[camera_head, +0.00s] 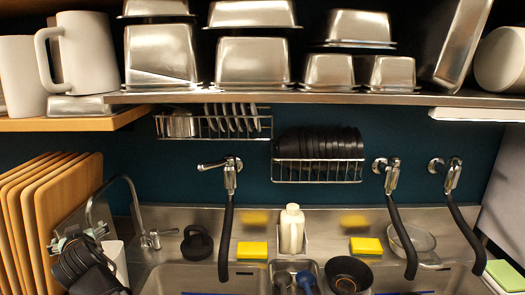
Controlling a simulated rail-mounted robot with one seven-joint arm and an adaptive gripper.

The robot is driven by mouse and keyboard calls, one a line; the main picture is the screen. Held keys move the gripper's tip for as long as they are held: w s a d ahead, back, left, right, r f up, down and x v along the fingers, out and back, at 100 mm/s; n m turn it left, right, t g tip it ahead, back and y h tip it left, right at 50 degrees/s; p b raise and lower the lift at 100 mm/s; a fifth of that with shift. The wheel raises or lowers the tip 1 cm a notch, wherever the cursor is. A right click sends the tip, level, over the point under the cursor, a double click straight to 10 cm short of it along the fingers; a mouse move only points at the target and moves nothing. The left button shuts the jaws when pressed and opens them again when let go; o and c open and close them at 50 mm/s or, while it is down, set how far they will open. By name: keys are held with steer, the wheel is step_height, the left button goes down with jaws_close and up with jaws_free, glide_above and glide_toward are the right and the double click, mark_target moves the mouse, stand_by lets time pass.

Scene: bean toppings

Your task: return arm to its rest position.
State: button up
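My arm and my gripper do not show in the head camera view. The view holds a kitchen sink area with a steel counter (160,258), wall taps and shelves. Whether my gripper is open or shut, and whether it holds anything, is out of sight.
A steel shelf (290,98) with metal containers (252,62) spans the top. White mugs (82,50) stand upper left. Wooden boards (62,205) lean at the left. Black hoses (226,235) hang from taps. A white bottle (291,228) stands between yellow sponges (252,250).

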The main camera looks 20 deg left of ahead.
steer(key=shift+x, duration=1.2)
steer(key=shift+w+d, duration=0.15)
